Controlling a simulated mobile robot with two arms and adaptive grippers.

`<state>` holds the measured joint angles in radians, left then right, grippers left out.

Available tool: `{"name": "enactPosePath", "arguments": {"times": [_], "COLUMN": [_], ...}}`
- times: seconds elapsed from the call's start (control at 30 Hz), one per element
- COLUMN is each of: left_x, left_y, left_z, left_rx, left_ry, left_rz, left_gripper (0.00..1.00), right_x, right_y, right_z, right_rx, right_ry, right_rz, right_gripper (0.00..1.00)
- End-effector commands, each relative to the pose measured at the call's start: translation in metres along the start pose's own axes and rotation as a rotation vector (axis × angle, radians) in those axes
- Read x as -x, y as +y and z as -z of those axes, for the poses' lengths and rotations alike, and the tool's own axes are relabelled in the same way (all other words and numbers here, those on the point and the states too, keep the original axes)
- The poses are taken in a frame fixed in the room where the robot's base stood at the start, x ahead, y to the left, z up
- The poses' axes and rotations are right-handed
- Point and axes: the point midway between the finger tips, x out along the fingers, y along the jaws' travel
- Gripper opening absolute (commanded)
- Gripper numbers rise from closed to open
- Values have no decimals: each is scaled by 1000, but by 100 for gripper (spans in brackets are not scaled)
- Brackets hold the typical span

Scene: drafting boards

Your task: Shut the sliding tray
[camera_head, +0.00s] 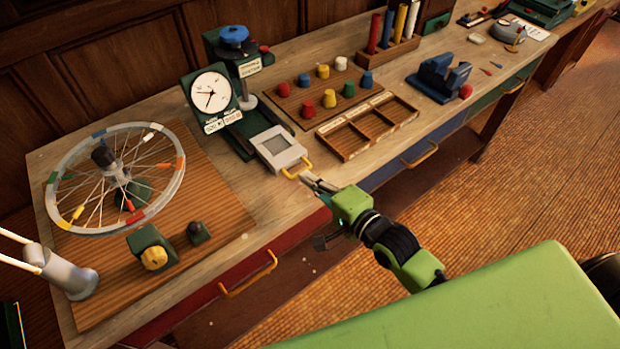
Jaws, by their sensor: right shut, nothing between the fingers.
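The sliding tray (268,143) is a small pale grey square tray with a yellow handle (297,168) on its front edge. It extends forward from the dark green base of the dial device (211,98) toward the bench's front edge. My right gripper (308,180) is shut and empty, with its fingertips close to the yellow handle, just in front of it. I cannot tell whether they touch it. My left gripper is not in view.
A spoked wheel (63,222) stands on a wooden board at the left. Coloured knobs (330,98) and a wooden compartment box (346,146) lie right of the tray. A blue vise (437,78) is farther right. Drawers with yellow handles (248,275) line the bench front.

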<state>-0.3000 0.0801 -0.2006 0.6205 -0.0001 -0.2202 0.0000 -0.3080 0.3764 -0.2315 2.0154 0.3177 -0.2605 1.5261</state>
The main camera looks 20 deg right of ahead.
Motion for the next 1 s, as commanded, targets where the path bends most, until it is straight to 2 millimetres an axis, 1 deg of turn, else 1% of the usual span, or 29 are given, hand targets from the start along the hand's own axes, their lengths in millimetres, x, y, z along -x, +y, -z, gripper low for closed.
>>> {"name": "enactPosePath", "arguments": {"times": [0.07,0.17,0.27,0.6,0.73,0.83,1.0], "left_x": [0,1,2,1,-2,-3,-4], "left_y": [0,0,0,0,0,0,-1], "left_z": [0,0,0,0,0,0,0], "left_rx": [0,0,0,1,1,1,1], "left_ry": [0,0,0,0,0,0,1], "left_rz": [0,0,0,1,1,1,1], "left_gripper": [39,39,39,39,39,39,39], "right_x": [0,-6,-20,-96,-120,-132,-138], "right_y": [0,-2,-6,-22,-26,-28,-31], "right_z": [0,0,2,3,3,3,3], "right_rx": [-1,-2,-3,-4,-3,-3,-1], "right_ry": [0,1,3,2,2,1,0], "right_rz": [0,2,4,4,2,1,1], "right_gripper": [0,0,0,0,0,0,0]}}
